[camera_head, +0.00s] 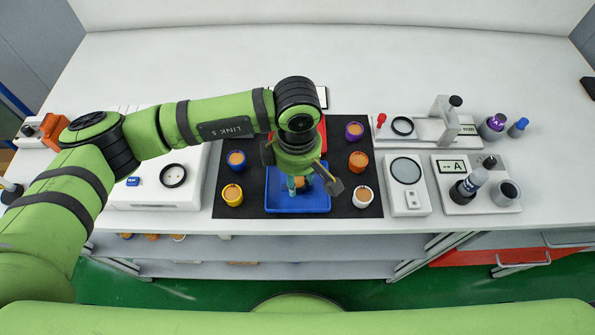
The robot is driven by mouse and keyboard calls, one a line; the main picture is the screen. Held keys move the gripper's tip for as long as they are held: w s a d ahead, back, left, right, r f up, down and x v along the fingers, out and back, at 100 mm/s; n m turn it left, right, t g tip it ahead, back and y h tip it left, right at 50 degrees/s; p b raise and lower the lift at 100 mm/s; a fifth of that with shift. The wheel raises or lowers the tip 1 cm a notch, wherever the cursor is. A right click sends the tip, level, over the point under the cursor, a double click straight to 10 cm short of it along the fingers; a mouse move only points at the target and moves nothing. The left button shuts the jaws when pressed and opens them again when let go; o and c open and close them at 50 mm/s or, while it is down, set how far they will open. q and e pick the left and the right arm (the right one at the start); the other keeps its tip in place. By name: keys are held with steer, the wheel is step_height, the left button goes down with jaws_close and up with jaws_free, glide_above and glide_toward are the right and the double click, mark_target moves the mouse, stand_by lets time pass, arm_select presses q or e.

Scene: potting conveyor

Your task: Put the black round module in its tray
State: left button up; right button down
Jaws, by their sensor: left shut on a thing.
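My left gripper (300,184) reaches down over the blue tray (315,206) on the black mat. It is shut on a round module with an orange-brown top (303,182), mostly hidden by the fingers. I take it as the black round module, since no other loose one is black, but its rim colour is unclear. Whether it touches the tray floor cannot be told. A red tray (323,136) lies behind, mostly covered by my arm. My right gripper is not in view.
Modules with blue (236,160), yellow (232,195), purple (354,131), red (358,161) and white (363,196) rims stand on the mat (341,208) beside the trays. White fixtures (407,208) stand to the right.

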mark_target(298, 181)
arm_select(q)
steer(key=shift+f, duration=0.1)
steer(key=shift+f+b, duration=0.1)
steer(key=shift+b, duration=0.2)
steer(key=o, duration=1.1)
steer(key=shift+o, duration=0.2)
steer(key=shift+r, duration=0.2)
step_height(298, 181, up, 12)
steer(key=b, duration=0.3)
